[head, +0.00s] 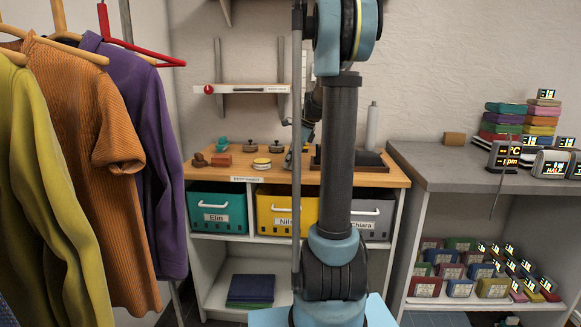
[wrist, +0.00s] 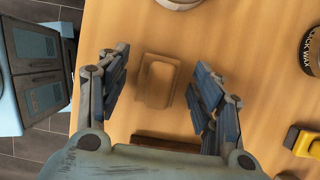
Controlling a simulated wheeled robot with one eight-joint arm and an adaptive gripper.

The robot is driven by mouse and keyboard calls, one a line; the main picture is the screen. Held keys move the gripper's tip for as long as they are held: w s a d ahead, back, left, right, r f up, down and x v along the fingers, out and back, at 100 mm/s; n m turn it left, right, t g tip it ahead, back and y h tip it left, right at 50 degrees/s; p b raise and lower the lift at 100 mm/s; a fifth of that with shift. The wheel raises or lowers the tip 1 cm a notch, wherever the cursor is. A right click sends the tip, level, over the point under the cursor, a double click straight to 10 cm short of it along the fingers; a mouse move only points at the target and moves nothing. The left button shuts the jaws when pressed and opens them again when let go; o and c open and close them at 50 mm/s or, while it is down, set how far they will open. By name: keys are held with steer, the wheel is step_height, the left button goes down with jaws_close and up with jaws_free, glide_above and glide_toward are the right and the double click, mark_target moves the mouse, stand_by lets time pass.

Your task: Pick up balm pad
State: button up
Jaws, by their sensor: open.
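Nothing is held. Whether the fingertips are down at the piece's height I cannot tell. In the head view my own arm hides the piece and most of the gripper.
The bench top (head: 379,176) also holds dark round tins (head: 276,147), a yellow-banded tin (head: 262,164) and reddish blocks (head: 221,160). In the wrist view, a black-lidded tin (wrist: 313,50) and a yellow item (wrist: 303,140) lie right. Hanging clothes (head: 105,120) stand left.

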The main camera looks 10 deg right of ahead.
steer(key=c, duration=1.1)
step_height(320, 180, up, 10)
steer(key=shift+r, duration=0.1)
steer(key=shift+o, duration=0.3)
